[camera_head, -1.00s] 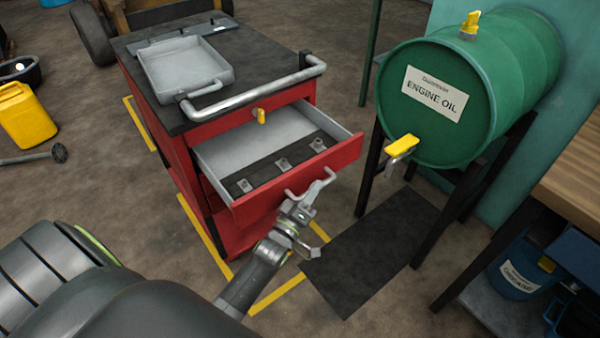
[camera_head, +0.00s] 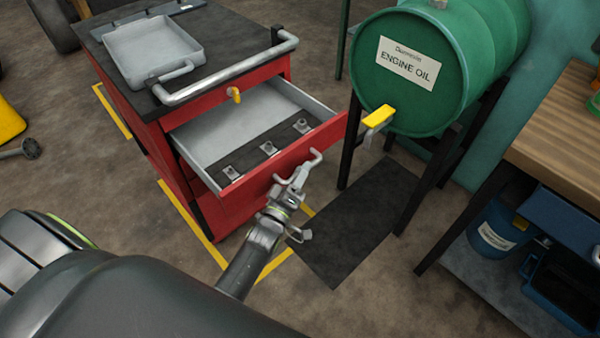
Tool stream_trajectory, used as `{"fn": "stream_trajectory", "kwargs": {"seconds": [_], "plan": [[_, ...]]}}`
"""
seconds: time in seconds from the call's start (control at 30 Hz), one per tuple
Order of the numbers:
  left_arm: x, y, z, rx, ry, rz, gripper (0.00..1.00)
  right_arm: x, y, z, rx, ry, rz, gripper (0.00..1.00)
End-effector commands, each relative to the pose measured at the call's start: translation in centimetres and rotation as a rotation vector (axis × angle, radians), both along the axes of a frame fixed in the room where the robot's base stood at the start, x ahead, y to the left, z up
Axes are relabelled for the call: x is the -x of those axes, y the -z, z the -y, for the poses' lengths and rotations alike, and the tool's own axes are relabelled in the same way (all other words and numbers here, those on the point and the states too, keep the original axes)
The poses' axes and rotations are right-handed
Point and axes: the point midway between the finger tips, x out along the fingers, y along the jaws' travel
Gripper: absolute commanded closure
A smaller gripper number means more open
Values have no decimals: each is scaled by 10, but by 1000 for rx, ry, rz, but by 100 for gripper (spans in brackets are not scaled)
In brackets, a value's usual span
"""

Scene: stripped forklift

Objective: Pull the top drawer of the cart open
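The red cart (camera_head: 240,206) stands left of centre with a dark top. Its top drawer (camera_head: 291,152) is pulled well out toward the lower right and shows a grey inside with a dark strip holding several small metal pieces. A silver bar handle (camera_head: 315,158) is on the drawer's red front. My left gripper (camera_head: 299,173) is at this handle, its fingers closed around the bar's middle and partly covering it. Its arm comes up from the bottom of the picture. My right gripper is not in view.
A grey tray (camera_head: 153,50) and a silver push bar (camera_head: 225,78) are on the cart's top. A green engine oil drum (camera_head: 425,105) on a dark stand is right of the drawer. A wooden bench (camera_head: 560,125) is at the far right. A dark floor mat (camera_head: 350,225) lies clear.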

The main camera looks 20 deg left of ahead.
Motion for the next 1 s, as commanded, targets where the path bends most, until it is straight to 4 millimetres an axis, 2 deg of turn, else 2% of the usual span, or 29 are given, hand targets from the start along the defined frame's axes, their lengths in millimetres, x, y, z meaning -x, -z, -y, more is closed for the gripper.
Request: {"fn": "stream_trajectory", "kwargs": {"seconds": [0.23,0.37,0.8,1.0], "plan": [[3,0,0,0,0,0,66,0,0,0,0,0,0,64],[18,4,-1,1,-2,-1,66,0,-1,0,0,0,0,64],[115,26,-6,0,-3,-4,66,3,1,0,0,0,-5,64],[152,34,-8,0,-1,-3,66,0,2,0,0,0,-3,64]]}}
